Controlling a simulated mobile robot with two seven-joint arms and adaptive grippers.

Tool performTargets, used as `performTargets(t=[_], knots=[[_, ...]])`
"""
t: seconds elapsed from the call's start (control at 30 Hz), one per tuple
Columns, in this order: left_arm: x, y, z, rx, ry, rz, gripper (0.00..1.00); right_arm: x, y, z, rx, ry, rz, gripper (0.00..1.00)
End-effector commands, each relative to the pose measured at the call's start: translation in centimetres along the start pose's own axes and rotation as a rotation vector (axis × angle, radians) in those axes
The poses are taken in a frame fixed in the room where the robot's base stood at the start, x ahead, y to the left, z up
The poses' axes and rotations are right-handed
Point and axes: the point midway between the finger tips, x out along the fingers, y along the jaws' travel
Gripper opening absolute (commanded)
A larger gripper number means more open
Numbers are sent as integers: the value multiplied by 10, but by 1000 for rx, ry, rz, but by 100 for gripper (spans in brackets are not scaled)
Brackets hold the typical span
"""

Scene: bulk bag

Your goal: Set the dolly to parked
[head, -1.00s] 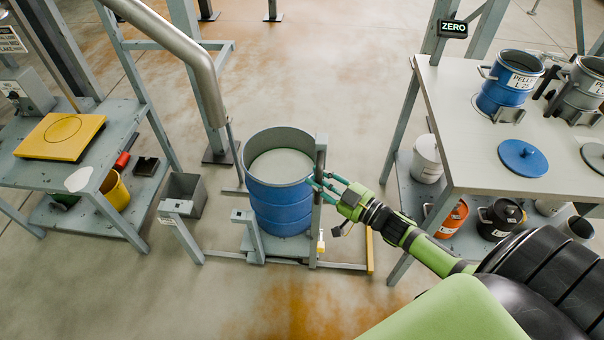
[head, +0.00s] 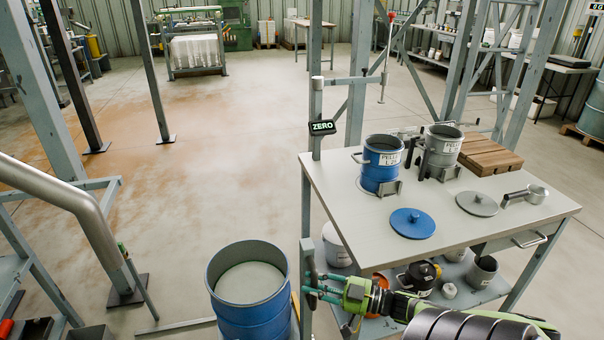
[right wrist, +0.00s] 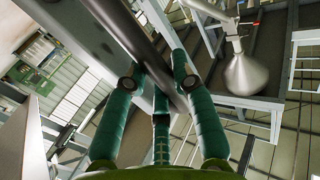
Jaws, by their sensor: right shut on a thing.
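The dolly shows mainly as its upright grey handle post (head: 307,258), right of the blue drum (head: 252,318). Its base is cut off by the lower edge of the head view. The drum is open at the top and holds pale material. My right gripper (head: 312,287) is shut on the handle post, its green fingers at the post beside the drum. In the right wrist view the fingers (right wrist: 158,85) close around a dark bar (right wrist: 140,40) that runs diagonally. Whether the dolly is parked cannot be told. My left gripper is not in view.
A work table (head: 330,175) stands right of the dolly, with a blue pail (head: 381,170), a grey pail (head: 441,160) and lids; containers stand on its lower shelf. A curved metal pipe (head: 70,205) is at left. Open floor (head: 220,150) lies behind the drum.

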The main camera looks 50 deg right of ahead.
Motion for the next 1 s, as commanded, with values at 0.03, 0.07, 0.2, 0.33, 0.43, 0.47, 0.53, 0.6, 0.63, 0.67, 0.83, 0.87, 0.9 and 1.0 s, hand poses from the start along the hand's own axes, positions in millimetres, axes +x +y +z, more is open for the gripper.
performTargets(t=[0.03,0.07,0.2,0.33,0.43,0.47,0.53,0.6,0.63,0.67,0.83,0.87,0.9,1.0], knots=[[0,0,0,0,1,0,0,-2,2,0,-1,1,2,0],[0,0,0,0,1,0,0,-3,3,0,-1,1,2,0],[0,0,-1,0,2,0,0,-4,4,0,0,1,3,0],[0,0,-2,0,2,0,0,-4,4,0,0,0,4,0],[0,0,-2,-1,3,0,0,-5,5,0,0,0,5,0],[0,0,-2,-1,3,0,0,-5,5,0,0,0,6,34],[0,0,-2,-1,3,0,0,-5,5,0,0,-1,6,51],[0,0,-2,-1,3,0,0,-4,4,0,0,-1,4,51],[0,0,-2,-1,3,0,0,-4,4,0,1,0,4,51],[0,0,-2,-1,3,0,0,-4,4,0,1,0,3,51],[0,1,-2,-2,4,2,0,-4,3,0,1,0,1,51],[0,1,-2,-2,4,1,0,-5,3,0,1,0,1,51],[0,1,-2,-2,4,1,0,-8,2,0,2,-1,1,51],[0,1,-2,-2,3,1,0,-19,2,1,3,-4,2,51]])
